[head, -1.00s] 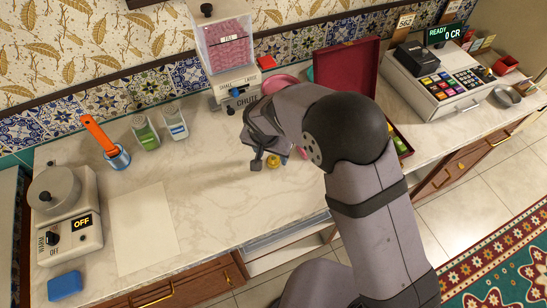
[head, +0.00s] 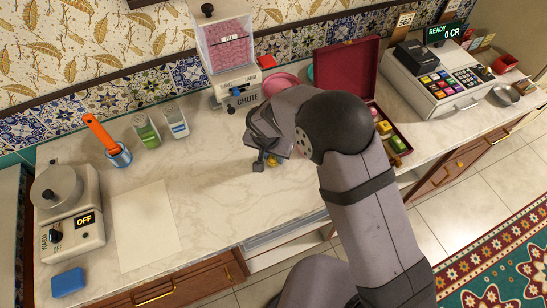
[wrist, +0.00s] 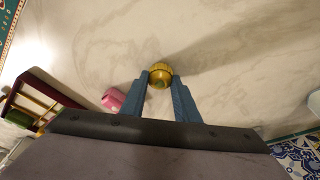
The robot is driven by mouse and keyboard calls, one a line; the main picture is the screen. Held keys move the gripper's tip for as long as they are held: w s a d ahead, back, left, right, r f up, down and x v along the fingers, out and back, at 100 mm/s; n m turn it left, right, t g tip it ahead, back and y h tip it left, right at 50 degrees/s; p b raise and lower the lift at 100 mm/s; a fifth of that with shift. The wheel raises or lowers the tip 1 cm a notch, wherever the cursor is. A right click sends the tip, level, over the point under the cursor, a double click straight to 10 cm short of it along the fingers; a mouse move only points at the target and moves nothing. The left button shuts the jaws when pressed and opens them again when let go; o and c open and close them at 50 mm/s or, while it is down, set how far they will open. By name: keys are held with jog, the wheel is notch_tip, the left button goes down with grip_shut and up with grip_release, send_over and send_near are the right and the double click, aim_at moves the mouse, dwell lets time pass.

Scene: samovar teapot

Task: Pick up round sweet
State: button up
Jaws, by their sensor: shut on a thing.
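The round sweet (wrist: 160,75) is a golden-yellow, ribbed ball in the wrist view. My gripper (wrist: 158,80) has its two blue fingers on either side of it, shut on it at the fingertips. In the head view my gripper (head: 268,162) is over the middle of the counter, and a small yellow bit of the sweet (head: 273,161) shows beside the fingers. I cannot tell whether the sweet touches the counter or is just above it. A pink sweet (wrist: 112,98) lies beside my left finger in the wrist view.
The open red box (head: 346,67) with several sweets stands right of my arm. Behind are the dispenser (head: 225,50) and a pink dish (head: 280,84), partly hidden. A white sheet (head: 145,225) and a warmer (head: 70,215) are at left. The counter between is clear.

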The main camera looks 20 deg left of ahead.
aim_at(273, 158)
jog(key=shift+r, duration=0.1)
notch_tip(273, 158, up, 10)
jog(key=b, duration=0.3)
dwell(0.3)
jog(key=w+d, duration=0.4)
jog(key=d, duration=0.6)
jog(key=w+d+p, duration=0.1)
jog(key=w+d, duration=0.4)
jog(key=d, duration=0.5)
jog(key=w+d+p, duration=0.1)
jog(key=w+d, duration=0.4)
jog(key=d, duration=0.5)
jog(key=shift+w+d+r, duration=0.25)
jog(key=shift+d, duration=0.15)
jog(key=shift+f+p, duration=0.1)
jog(key=shift+p, duration=0.2)
jog(key=shift+f+p, duration=1.7)
jog(key=shift+f, duration=3.25)
